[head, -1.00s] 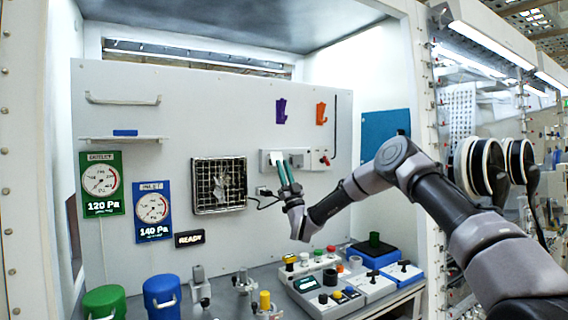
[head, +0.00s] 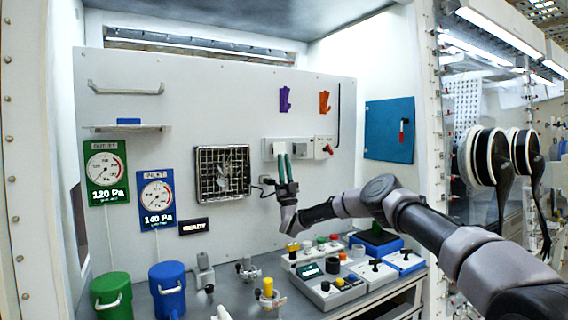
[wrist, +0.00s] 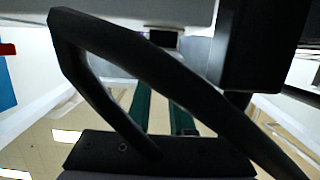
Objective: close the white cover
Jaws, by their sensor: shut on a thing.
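The white cover (head: 279,147) is a small pale piece on the front of a light grey wall box (head: 304,148) on the back panel. My gripper (head: 284,158) has green fingers that point up and reach the cover from below. It is shut on the cover. In the wrist view, the green fingers of my gripper (wrist: 160,112) are partly hidden behind a black bar, and their tips and the cover cannot be made out clearly. The exact angle of the cover is too small to tell.
A red-handled switch (head: 327,148) sits on the box, right of the cover. A barred square vent (head: 222,173) is to the left, with a black cable between it and my gripper. Below are a control console (head: 330,290), valves, a green canister (head: 112,296) and a blue canister (head: 168,290).

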